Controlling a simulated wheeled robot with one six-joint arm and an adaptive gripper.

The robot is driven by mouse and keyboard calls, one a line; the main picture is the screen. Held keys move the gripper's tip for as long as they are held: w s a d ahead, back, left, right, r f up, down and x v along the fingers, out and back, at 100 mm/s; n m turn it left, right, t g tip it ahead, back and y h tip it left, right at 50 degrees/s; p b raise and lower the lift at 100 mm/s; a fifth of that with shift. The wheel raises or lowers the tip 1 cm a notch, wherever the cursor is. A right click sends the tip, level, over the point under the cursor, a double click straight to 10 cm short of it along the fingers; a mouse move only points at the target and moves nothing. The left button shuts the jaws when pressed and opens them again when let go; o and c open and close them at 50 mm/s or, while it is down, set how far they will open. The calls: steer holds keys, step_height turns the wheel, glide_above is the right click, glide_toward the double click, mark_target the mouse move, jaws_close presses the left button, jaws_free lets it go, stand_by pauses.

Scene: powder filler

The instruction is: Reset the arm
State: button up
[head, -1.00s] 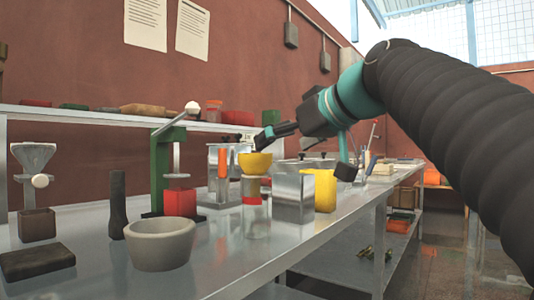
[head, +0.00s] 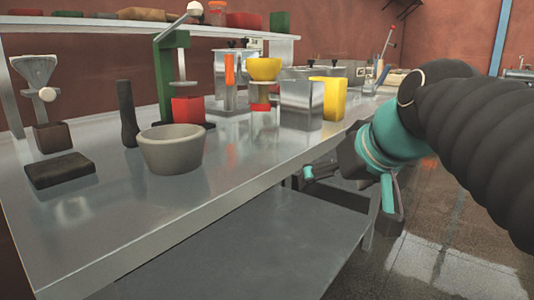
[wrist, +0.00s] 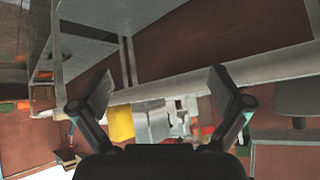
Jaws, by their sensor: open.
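My gripper (head: 345,195) is in front of the bench's front edge, below the level of the table top, on the right side of the head view. Its two fingers are spread apart. In the wrist view my gripper (wrist: 165,100) shows both fingers wide apart with nothing between them. The arm reaches in from the right edge of the head view. The gripper appears apart from the objects on the bench.
The metal bench (head: 110,225) carries a grey bowl (head: 170,150), a metal box (head: 301,103), a yellow container (head: 333,98) and a yellow bowl (head: 264,69). A lower shelf (head: 250,245) lies beneath. Open floor (head: 450,260) is at the right.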

steer(key=s+d+f+m+g+h+p, duration=0.1)
steer(key=s+d+f, duration=0.1)
steer(key=s+f, duration=0.4)
steer(key=s+d+f+m+g+h, duration=0.1)
steer(key=s+f, duration=0.5)
steer(key=f, duration=0.8)
steer(key=shift+d+f+g+h+p, duration=0.25)
steer(key=shift+d+g+h+p, duration=0.15)
steer(key=shift+d+h, duration=0.35)
